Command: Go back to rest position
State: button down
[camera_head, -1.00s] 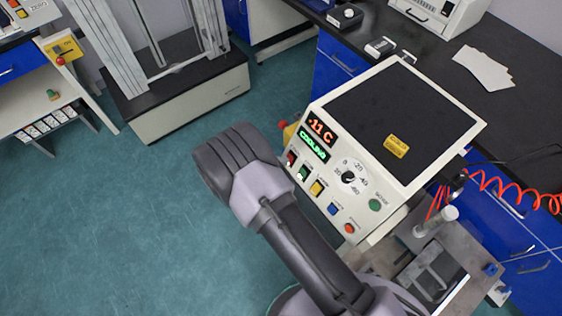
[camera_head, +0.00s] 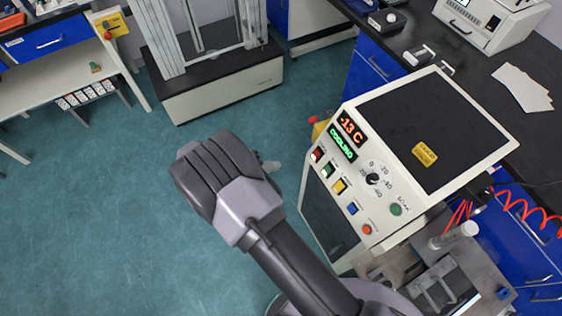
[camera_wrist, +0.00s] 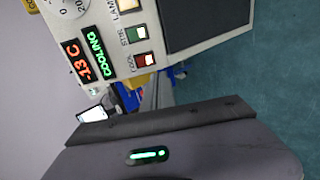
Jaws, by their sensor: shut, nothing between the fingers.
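My arm reaches up from the bottom of the head view. My gripper (camera_head: 270,166) is mostly hidden behind the wrist there, and only a small pale tip shows, over the floor left of the cooling machine. It is shut and empty. In the wrist view my gripper (camera_wrist: 165,125) fills the bottom as a dark bar and grey housing with a green light. The machine's panel (camera_head: 362,190) reads -13 C and COOLING. In the wrist view the panel (camera_wrist: 110,55) appears tilted, apart from my gripper.
The cooling machine's dark lid (camera_head: 430,125) bears a yellow label. A metal fixture (camera_head: 440,285) with a red coiled hose stands at lower right. A black bench (camera_head: 480,75) runs along the right. A test frame (camera_head: 225,90) stands at the back. The floor (camera_head: 90,220) at left is clear.

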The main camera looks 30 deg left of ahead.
dwell(0.4)
jog(key=w+d+r+m+g+y+b, duration=0.1)
jog(key=w+d+r+m+g, duration=0.3)
jog(key=d+r, duration=0.75)
jog(key=w+d+r+m+g, duration=0.3)
jog(key=d+r+m, duration=0.2)
jog(key=d+r, duration=0.6)
jog(key=s+d+r+m+t+y+b, duration=0.1)
jog(key=s+d+r+m+t+y, duration=0.2)
jog(key=s+d+r+m+y, duration=0.3)
jog(key=s+d+r+m, duration=0.1)
jog(key=s+d+r, duration=0.4)
jog(key=s+d, duration=0.3)
jog(key=shift+s+d+r+m, duration=0.15)
jog(key=shift+s+r+m, duration=0.15)
jog(key=shift+r+m, duration=0.1)
